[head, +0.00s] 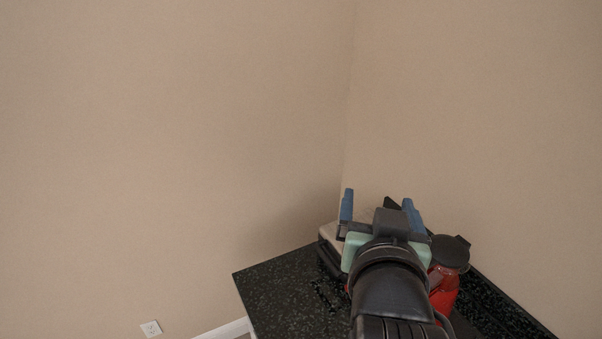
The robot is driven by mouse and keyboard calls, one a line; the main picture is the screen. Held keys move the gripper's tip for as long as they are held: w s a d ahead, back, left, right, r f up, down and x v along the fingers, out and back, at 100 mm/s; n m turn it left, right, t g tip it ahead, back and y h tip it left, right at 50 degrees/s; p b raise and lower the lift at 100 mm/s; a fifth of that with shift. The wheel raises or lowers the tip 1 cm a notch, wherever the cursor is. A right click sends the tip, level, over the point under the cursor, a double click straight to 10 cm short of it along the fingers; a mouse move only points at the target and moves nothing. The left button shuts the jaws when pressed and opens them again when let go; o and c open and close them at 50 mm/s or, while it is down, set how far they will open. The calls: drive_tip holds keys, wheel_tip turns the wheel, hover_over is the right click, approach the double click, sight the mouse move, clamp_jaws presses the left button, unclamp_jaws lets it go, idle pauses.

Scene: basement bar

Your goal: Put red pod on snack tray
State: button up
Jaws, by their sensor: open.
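My gripper (378,208) has its two blue fingers spread apart, with nothing seen between them. It is above the far part of a dark speckled counter, pointing toward the wall corner. I cannot make out a red pod; my arm hides much of the counter. I cannot make out a snack tray either. A beige-topped, dark-sided object (328,246) shows partly behind and left of my gripper, and I cannot tell what it is.
A red container with a black lid (444,291) stands close to the right of my arm. The dark counter (277,289) is bare at its left front. Beige walls (180,130) meet in a corner behind it.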

drive_tip(key=s+a+r+n+t+y, duration=0.1)
drive_tip(key=s+a+r+t, duration=0.2)
drive_tip(key=r, duration=0.7)
drive_tip(key=s+a+r+n+t+y, duration=0.1)
drive_tip(key=s+a+r+t, duration=0.3)
drive_tip(key=r, duration=0.6)
drive_tip(key=s+a+r+n+t+y, duration=0.1)
drive_tip(key=s+a+r+t, duration=0.3)
drive_tip(key=r, duration=0.6)
drive_tip(key=shift+a+n+t+y, duration=0.35)
drive_tip(key=shift+a+t, duration=0.35)
drive_tip(key=shift+a, duration=0.45)
